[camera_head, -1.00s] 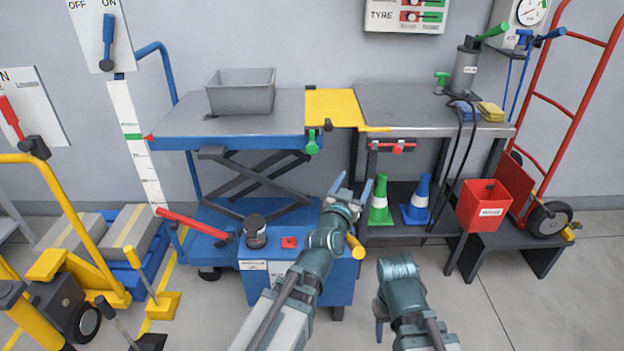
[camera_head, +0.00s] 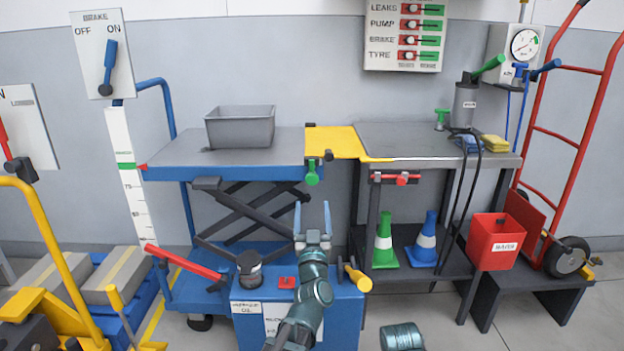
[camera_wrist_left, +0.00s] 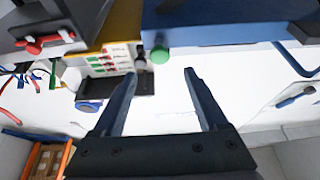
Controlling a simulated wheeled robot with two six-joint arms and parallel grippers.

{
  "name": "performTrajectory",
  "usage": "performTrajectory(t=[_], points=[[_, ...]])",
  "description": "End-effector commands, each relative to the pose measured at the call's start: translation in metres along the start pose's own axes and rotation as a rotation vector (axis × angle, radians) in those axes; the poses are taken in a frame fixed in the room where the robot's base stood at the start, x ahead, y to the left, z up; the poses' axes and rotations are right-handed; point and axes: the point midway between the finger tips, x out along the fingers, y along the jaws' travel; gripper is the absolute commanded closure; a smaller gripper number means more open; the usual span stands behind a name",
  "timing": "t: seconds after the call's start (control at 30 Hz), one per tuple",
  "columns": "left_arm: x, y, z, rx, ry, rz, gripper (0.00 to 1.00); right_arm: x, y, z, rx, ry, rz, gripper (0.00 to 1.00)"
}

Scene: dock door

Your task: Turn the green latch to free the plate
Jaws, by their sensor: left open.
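The green latch (camera_head: 312,172) hangs at the right front corner of the blue lift table (camera_head: 235,146), beside the yellow plate (camera_head: 338,142). The plate bridges the gap between the lift table and the grey bench. My left gripper (camera_head: 312,208) is open and empty, with its fingers pointing up just below the latch in the head view. In the left wrist view the latch's round green end (camera_wrist_left: 160,55) shows beyond and between the open fingertips (camera_wrist_left: 160,74), apart from them. My right gripper is out of view; only a teal part of my right arm shows.
A grey bin (camera_head: 240,127) stands on the lift table. A red lever (camera_head: 187,263) and a yellow-ended handle (camera_head: 357,277) stick out lower down. A red-handled latch (camera_head: 402,179) sits under the bench (camera_head: 440,143), above green and blue cones.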

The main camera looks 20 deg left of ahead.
Motion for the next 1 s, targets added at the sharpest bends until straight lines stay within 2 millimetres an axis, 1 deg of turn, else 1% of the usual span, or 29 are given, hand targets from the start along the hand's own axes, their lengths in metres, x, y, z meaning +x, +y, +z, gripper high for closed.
performTrajectory(t=[0.03, 0.2, 0.4, 0.5, 0.7, 1.0], points=[[0.018, 0.001, -0.002, 0.002, 0.0, -0.001, 0.24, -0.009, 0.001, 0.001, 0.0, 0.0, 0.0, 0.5], [0.053, 0.002, -0.002, 0.002, 0.0, 0.0, 0.24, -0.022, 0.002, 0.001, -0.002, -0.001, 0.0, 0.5], [0.086, 0.002, -0.002, 0.002, 0.0, 0.001, 0.24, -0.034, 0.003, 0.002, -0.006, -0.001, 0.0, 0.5], [0.097, 0.001, -0.001, 0.001, 0.0, 0.001, 0.24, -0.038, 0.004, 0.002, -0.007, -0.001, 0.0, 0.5], [0.107, 0.001, 0.0, 0.001, -0.001, 0.001, 0.24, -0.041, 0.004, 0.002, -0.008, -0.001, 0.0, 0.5], [0.108, 0.001, 0.0, 0.001, -0.001, 0.002, 0.24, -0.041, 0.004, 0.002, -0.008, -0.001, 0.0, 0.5]])
